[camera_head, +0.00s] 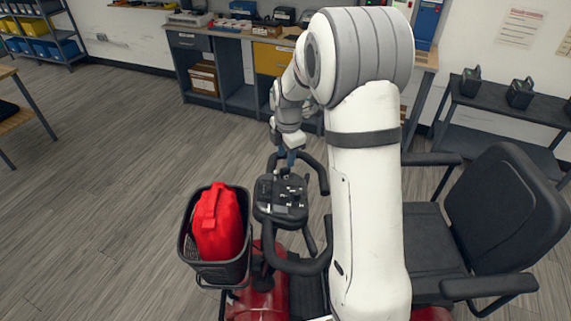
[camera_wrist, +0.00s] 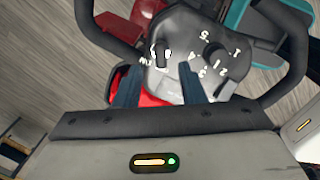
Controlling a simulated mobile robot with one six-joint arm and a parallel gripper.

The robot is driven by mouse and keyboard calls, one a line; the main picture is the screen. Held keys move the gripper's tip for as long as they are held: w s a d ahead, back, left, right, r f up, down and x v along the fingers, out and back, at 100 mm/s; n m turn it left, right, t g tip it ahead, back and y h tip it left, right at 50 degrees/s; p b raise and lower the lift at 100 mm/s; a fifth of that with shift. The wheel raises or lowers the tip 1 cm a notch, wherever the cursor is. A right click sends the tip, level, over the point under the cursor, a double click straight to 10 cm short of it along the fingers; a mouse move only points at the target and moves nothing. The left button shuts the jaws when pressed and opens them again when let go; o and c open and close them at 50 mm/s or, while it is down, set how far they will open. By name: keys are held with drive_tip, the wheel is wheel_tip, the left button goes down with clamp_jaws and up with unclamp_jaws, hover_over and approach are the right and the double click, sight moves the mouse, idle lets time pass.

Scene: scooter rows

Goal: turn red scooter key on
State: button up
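The red scooter (camera_head: 262,300) stands at the bottom centre of the head view, with a black control console (camera_head: 281,198) between its looped handlebars. In the wrist view the console (camera_wrist: 185,30) carries white markings, a round dark knob (camera_wrist: 214,53) at right and a small upright dark piece with white edges (camera_wrist: 160,54) at left, which looks like the key. My gripper (camera_head: 290,158) is over the far end of the console. In the wrist view my gripper (camera_wrist: 159,86) is open, its two dark blue fingers apart with nothing between them. The key's on/off position is unclear.
A black front basket (camera_head: 190,255) with a red bag (camera_head: 219,222) is left of the console. The black seat (camera_head: 505,200) is at right. Handlebar loops surround the console closely. A workbench (camera_head: 240,70) stands behind; open floor lies left.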

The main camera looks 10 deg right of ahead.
sight(285, 168)
drive_tip(key=shift+w+a+f+p, duration=0.1)
drive_tip(key=shift+f+p, duration=0.1)
drive_tip(key=shift+f, duration=1.2)
drive_tip(key=shift+w+f+p, duration=0.1)
drive_tip(key=shift+f+p, duration=0.05)
drive_tip(key=shift+f, duration=1.2)
drive_tip(key=shift+c, duration=0.6)
clamp_jaws()
